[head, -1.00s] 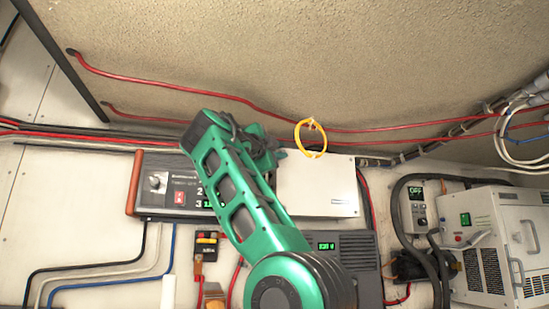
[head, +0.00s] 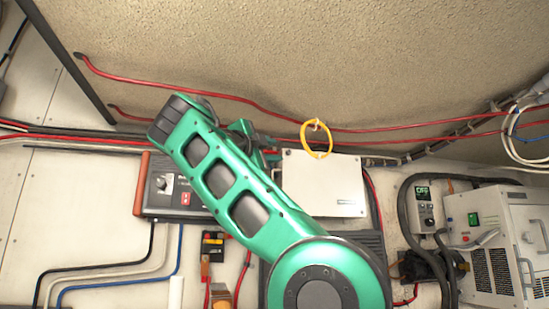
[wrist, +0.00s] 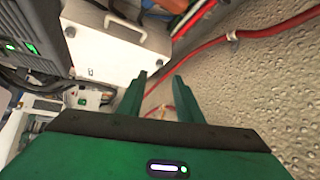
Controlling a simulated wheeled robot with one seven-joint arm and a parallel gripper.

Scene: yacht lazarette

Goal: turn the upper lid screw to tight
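The white box with a flat lid (head: 322,183) is on the wall, right of my green arm in the head view. It also shows at the upper left of the wrist view (wrist: 105,50). A small round fitting (wrist: 70,32) is at the lid's edge in the wrist view; I cannot tell whether it is the upper lid screw or how tight it is. My gripper (wrist: 160,75) is open, its two green fingers apart with nothing between them. The fingertips appear off the lid's edge, near the red cable. In the head view my arm mostly hides the gripper.
A dark control panel (head: 163,190) is left of the white box, partly behind my arm. A yellow loop (head: 316,139) hangs from the red cable (head: 420,128) above the box. A pale power unit (head: 497,235) with thick black hoses is at the right.

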